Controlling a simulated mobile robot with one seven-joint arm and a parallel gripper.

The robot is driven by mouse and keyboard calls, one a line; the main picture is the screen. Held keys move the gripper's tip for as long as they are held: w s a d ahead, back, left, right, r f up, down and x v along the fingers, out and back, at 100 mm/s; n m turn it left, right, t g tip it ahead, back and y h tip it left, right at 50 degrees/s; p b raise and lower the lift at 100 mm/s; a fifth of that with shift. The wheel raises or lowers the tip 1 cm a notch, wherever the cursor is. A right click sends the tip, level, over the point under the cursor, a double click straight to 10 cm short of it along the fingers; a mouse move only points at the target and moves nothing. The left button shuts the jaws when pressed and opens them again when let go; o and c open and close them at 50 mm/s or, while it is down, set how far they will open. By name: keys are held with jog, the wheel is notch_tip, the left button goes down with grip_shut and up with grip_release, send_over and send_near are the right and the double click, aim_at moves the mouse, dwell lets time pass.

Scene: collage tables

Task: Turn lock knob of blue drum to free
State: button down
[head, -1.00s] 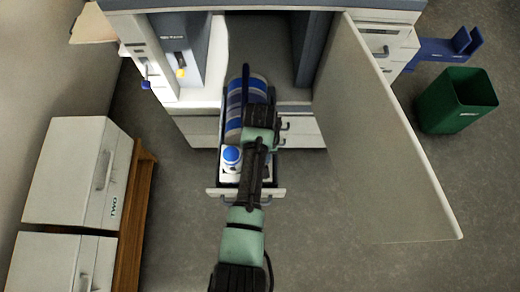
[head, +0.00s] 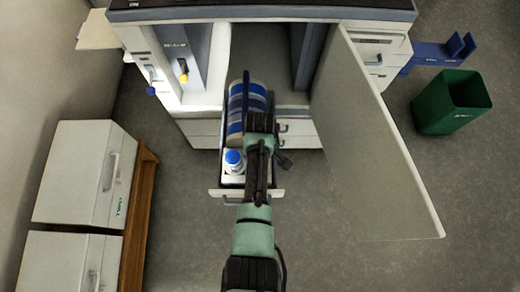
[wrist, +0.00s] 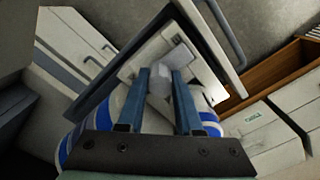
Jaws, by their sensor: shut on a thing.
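A drum (head: 236,104) with blue, white and grey bands lies in the pulled-out drawer at the front of the machine. Its blue and white side also shows in the wrist view (wrist: 75,143), below and behind my fingers. My gripper (wrist: 161,74) is shut on a small grey faceted knob (wrist: 159,86), with one blue finger on each side. In the head view my gripper and wrist cover the drum's near end and hide the knob. I cannot read the knob's lock position.
A white bottle with a blue cap (head: 233,156) stands in the drawer, left of my arm. The drawer front (head: 229,192) is close below. An open grey door (head: 365,150) stands right of my arm. White boxes (head: 80,170) are at the left, a green bin (head: 450,105) at the right.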

jog(key=shift+w+n, duration=0.1)
jog(key=shift+n, duration=0.2)
jog(key=c, duration=0.6)
grip_release()
notch_tip(320, 180, up, 13)
jog(key=p, duration=0.3)
dwell(0.4)
